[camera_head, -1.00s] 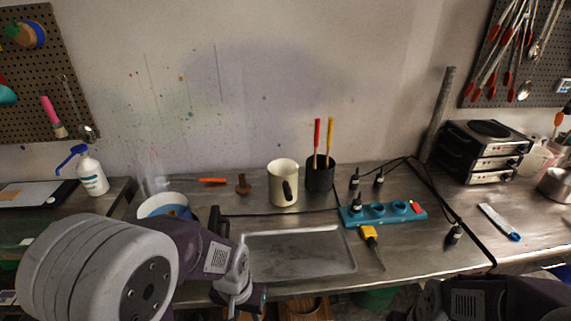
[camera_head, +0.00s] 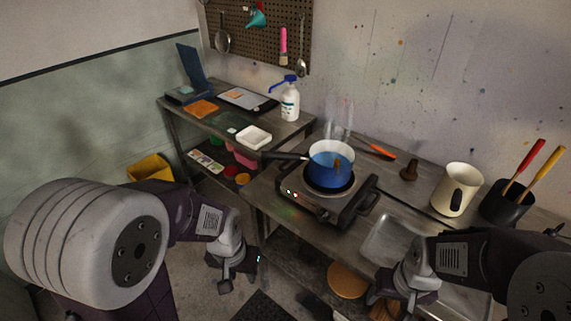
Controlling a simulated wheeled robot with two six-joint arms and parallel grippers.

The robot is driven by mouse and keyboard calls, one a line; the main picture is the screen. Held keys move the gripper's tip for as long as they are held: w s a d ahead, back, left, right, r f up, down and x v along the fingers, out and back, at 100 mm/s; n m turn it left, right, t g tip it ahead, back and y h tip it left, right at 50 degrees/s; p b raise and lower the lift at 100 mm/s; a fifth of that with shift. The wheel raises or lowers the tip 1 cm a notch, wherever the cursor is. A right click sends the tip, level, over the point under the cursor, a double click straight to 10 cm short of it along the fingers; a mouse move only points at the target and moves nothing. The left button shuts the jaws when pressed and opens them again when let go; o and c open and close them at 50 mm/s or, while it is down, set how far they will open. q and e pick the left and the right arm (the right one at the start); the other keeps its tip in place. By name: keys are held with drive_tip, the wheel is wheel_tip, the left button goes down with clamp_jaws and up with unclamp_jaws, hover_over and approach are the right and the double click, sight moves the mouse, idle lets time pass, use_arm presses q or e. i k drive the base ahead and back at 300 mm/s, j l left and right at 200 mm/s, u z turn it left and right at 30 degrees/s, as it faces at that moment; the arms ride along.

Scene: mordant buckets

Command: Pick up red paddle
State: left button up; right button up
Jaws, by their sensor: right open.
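The red paddle (camera_head: 525,163) stands tilted in a black cup (camera_head: 503,204) at the right of the head view, beside a yellow paddle (camera_head: 547,166). Only its upper part shows; its lower end is hidden in the cup. My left gripper (camera_head: 238,277) hangs low in front of the counter, far to the left of the cup; its finger gap is not clear. My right gripper (camera_head: 386,301) is open at the counter's front edge, below and left of the cup and apart from it.
A steaming pot of blue liquid (camera_head: 331,165) sits on a hot plate (camera_head: 318,208) between my grippers and the wall. A cream pitcher (camera_head: 455,190) stands just left of the cup.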

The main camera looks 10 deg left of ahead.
sight(538, 145)
drive_tip(key=z, duration=1.35)
